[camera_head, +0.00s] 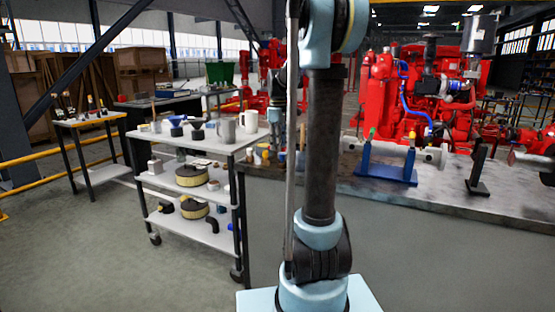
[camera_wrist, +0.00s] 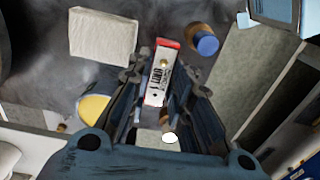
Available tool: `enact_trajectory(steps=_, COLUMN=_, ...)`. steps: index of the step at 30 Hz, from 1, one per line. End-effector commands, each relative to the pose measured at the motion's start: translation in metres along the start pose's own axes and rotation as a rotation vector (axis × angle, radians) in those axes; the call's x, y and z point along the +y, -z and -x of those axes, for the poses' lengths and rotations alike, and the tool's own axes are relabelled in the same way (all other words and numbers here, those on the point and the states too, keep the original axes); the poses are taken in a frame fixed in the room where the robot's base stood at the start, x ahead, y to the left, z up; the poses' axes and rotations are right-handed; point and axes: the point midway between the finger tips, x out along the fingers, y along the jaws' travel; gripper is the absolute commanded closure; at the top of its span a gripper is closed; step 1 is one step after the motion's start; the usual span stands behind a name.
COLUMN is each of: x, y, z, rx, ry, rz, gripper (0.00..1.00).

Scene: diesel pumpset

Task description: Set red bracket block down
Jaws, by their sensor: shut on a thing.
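The red bracket block (camera_wrist: 159,76) shows in the wrist view as a narrow red piece with a white, dark-lettered face and a small brass-coloured round spot. It lies between the two dark fingers of my gripper (camera_wrist: 163,88), which is shut on it. Its lower end is partly hidden between the fingers. A dark, worn surface lies below it; I cannot tell whether the block touches that surface. In the head view my arm stands in front, and I cannot make out the gripper or block clearly.
In the wrist view, a white pad (camera_wrist: 103,36) lies left, a blue-capped cylinder (camera_wrist: 204,40) right, and a yellow round thing (camera_wrist: 93,107) lower left. In the head view, a loaded trolley (camera_head: 192,146) stands left of a long bench (camera_head: 460,198) with a blue stand (camera_head: 386,174).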

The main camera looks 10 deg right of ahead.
Motion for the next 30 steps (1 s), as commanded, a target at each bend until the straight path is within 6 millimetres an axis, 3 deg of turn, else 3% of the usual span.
enact_trajectory(steps=15, x=0.000, y=0.000, z=-0.052, rx=0.000, ry=0.000, rz=0.000, gripper=1.00)
enact_trajectory(steps=27, x=0.000, y=-0.001, z=-0.056, rx=0.000, ry=0.000, rz=-0.001, gripper=1.00)
enact_trajectory(steps=28, x=0.000, y=-0.001, z=-0.056, rx=0.000, ry=0.000, rz=-0.001, gripper=0.74)
enact_trajectory(steps=30, x=0.000, y=-0.001, z=-0.056, rx=0.000, ry=0.000, rz=-0.002, gripper=0.72)
